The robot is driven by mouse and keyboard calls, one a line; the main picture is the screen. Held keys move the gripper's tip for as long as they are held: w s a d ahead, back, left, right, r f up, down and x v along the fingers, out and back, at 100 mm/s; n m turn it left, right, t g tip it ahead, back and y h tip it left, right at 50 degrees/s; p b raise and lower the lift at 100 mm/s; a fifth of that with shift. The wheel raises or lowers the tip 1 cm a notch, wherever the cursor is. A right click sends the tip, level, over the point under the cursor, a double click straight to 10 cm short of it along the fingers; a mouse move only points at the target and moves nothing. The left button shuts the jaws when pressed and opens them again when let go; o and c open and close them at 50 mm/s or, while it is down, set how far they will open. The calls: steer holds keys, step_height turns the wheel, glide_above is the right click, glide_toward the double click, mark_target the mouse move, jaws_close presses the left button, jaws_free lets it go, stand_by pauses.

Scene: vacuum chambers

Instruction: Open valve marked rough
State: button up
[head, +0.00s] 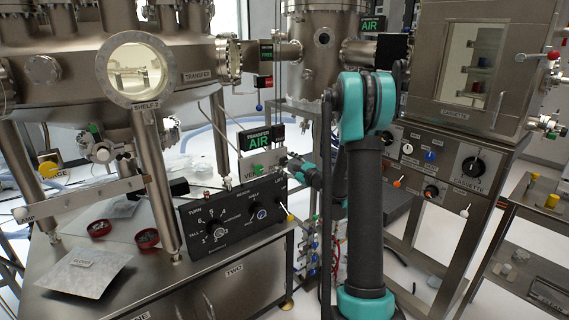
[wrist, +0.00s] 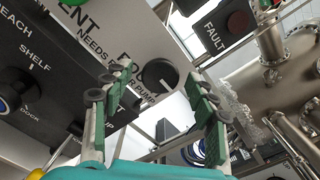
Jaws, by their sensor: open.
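The black round knob (wrist: 160,75) sits on a white panel (wrist: 105,30) in the wrist view, with a pale pointer line on its face. The lettering beside it starts like "RO" and is partly covered; below it "NEEDS" and "PUMP" show. My gripper (wrist: 159,84) is open and empty, its green-padded fingers on either side of the knob in the picture. I cannot tell whether they touch it. In the head view my gripper (head: 311,176) is at the right end of the small panel marked VENT (head: 262,166); the knob is hidden there.
A black control box (head: 235,215) with dials stands just below the panel. A red FAULT button (wrist: 238,22) is on a dark box close by. A steel chamber with a window (head: 470,65) and its cassette knob (head: 474,166) stand right of my arm.

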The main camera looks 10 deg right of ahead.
steer(key=shift+w+a, duration=0.35)
steer(key=shift+w, duration=0.3)
steer(key=shift+c, duration=0.6)
steer(key=c, duration=1.1)
steer(key=shift+o, duration=0.2)
